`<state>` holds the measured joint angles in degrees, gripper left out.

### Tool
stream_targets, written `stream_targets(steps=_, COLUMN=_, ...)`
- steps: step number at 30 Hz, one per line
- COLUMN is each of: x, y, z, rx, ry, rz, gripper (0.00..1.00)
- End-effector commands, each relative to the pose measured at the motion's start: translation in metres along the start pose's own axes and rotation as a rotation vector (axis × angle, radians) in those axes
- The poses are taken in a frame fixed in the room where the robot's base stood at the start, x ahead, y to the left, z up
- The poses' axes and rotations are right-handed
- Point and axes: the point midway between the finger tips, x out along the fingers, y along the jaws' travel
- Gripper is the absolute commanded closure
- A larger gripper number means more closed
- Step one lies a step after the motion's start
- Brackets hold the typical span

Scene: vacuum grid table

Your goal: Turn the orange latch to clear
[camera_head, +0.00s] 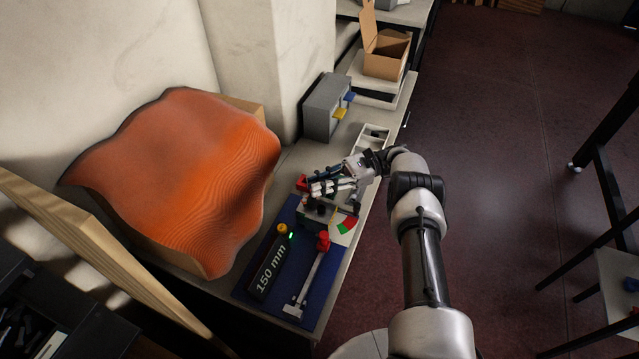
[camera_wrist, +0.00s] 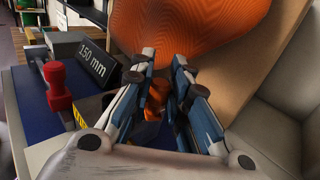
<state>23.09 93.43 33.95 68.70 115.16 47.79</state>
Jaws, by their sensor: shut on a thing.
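The orange latch (camera_wrist: 153,103) shows in the wrist view as a small orange piece between the fingers of my gripper (camera_wrist: 160,82). My gripper is shut on it, and the fingers cover much of its shape. In the head view my gripper (camera_head: 333,187) is over the far end of the blue mat (camera_head: 243,285), above the fixture with a red and green dial (camera_head: 347,222). The latch cannot be made out there, hidden by the fingers. Which way the latch is turned cannot be told.
A black 150 mm block (camera_head: 268,272) and a red-knobbed lever (camera_head: 323,241) lie on the near part of the mat. A large wavy orange panel (camera_head: 180,165) stands to the left. A grey box (camera_head: 325,108) and an open carton (camera_head: 385,55) are farther back.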

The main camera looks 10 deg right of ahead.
Motion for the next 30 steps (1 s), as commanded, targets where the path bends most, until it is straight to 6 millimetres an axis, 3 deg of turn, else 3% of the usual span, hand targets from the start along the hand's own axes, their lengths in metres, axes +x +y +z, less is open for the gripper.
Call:
stream_targets(steps=6, x=0.001, y=0.000, z=0.001, rx=-0.001, ry=-0.002, rz=0.001, gripper=1.00)
stream_targets(steps=7, x=0.001, y=0.000, z=0.001, rx=-0.001, ry=-0.002, rz=0.001, gripper=0.82)
stream_targets(steps=15, x=0.001, y=0.000, z=0.000, rx=-0.001, ry=-0.001, rz=0.000, gripper=0.64)
stream_targets(steps=25, x=0.000, y=0.000, z=0.001, rx=-0.001, ry=-0.001, rz=0.000, gripper=0.63)
stream_targets(steps=30, x=0.000, y=-0.001, z=0.015, rx=-0.001, ry=0.000, rz=0.000, gripper=0.63)
